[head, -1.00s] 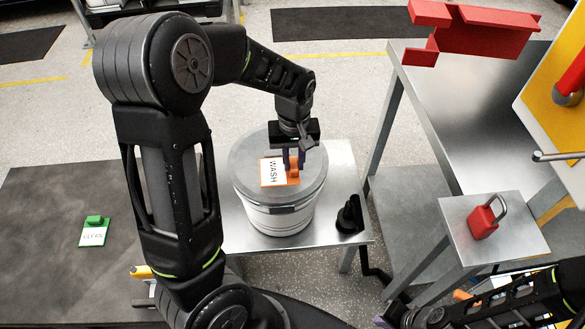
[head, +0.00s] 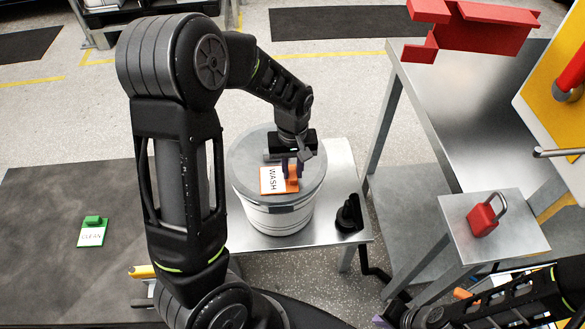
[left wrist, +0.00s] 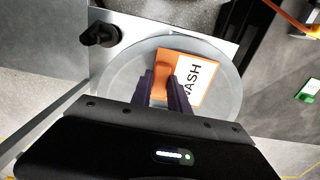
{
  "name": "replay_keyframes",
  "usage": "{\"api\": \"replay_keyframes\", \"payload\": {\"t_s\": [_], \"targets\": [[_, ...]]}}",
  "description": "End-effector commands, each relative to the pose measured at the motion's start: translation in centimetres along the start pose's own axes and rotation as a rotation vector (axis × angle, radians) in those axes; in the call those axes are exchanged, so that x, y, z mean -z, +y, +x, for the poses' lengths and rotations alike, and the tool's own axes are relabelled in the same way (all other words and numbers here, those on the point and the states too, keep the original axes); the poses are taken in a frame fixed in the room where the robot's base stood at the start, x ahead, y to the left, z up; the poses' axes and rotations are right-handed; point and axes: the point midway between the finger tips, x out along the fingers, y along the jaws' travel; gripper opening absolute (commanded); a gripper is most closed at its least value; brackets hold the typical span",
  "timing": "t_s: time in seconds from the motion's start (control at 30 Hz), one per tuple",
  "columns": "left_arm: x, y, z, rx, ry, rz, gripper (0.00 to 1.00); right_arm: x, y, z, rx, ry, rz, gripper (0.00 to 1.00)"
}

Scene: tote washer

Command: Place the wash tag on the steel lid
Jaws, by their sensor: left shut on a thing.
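The wash tag (head: 270,181) is a white card with an orange edge, the word WASH and an orange grip block. It lies flat over the steel lid (head: 251,150), the round grey top of a pale drum (head: 277,217). My left gripper (head: 291,170) is shut on the orange block from above. The left wrist view shows its dark fingers (left wrist: 166,92) on either side of the block, with the tag (left wrist: 194,82) over the lid (left wrist: 126,77). I cannot tell whether the tag touches the lid. My right gripper (head: 383,321) is only partly visible at the bottom edge.
A green-edged CLEAN tag (head: 92,236) lies on the dark surface at left. A black knob (head: 348,214) stands right of the drum on the steel table (head: 337,160). A red padlock (head: 483,218) sits on a small steel stand (head: 520,235).

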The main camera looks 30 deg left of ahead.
Motion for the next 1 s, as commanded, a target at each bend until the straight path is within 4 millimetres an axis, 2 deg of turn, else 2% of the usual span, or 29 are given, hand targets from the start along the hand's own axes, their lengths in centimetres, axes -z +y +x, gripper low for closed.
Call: {"api": "replay_keyframes", "payload": {"t_s": [0.03, 0.27, 0.5, 0.67, 0.87, 1.0], "targets": [[0.0, 0.0, 0.1, 0.0, 0.0, 0.0, 0.23, 0.0, 0.0, 0.1, 0.0, 0.0, 0.0, 0.0], [0.0, 0.0, 0.1, 0.0, 0.0, 0.0, 0.42, 0.0, 0.0, 0.0, 0.0, 0.0, 0.0, 0.0], [0.0, 0.0, 0.0, 0.0, 0.0, 0.0, 0.43, 0.0, 0.0, 0.0, 0.0, 0.0, 0.0, 0.0], [0.1, 0.0, -0.7, -0.002, 0.002, 0.0, 0.43, 0.0, -0.1, -0.2, 0.0, 0.0, 0.0, 0.0], [0.1, 0.1, -3.6, -0.004, 0.004, 0.0, 0.43, 0.0, -0.2, -0.6, 0.0, 0.0, 0.0, 0.0], [0.1, 0.1, -6.6, -0.005, 0.005, 0.0, 0.43, 0.0, -0.3, -0.8, 0.0, 0.0, 0.0, 0.0]]}}
